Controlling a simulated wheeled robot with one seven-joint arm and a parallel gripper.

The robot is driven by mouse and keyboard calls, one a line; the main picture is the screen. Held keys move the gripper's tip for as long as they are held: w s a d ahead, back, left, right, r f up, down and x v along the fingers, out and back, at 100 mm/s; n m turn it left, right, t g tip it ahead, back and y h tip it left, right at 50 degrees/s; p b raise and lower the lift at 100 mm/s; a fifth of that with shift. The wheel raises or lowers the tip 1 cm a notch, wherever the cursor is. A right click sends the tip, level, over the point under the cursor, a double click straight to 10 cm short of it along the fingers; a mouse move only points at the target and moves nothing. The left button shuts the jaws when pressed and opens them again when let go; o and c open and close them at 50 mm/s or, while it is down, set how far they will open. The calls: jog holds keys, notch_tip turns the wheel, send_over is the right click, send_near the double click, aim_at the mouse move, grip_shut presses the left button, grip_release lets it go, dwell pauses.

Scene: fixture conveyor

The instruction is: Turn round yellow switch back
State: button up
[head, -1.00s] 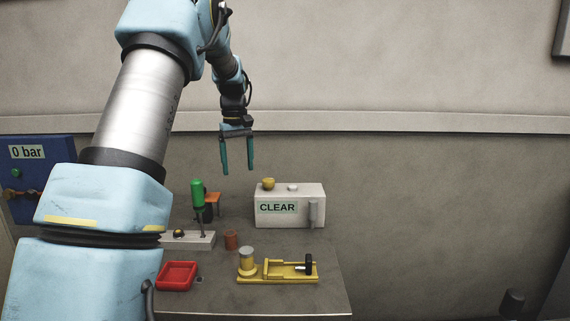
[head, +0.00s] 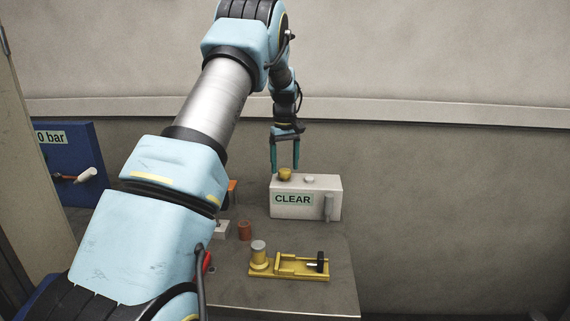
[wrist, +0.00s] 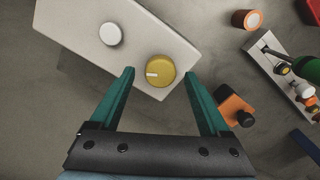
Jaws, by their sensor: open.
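The round yellow switch (head: 285,174) sits on top of a white box (head: 333,189) labelled CLEAR. In the wrist view the switch (wrist: 160,71) is a yellow disc with a short white mark on its left side. My gripper (head: 285,170) points down above the box, its two teal fingers apart. In the wrist view my gripper (wrist: 160,72) is open and empty. The switch appears between its fingertips, the left and right fingers to either side, with no contact visible. The exact height of the fingertips over the switch is hard to tell.
A white knob (wrist: 110,34) stands beside the switch on the box. A yellow fixture (head: 290,272) and a brown cylinder (head: 244,230) are on the table in front. An orange and black part (wrist: 236,106) lies near the right finger. A blue panel (head: 75,160) stands left.

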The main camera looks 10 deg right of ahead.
jog(key=shift+f, duration=0.65)
grip_shut()
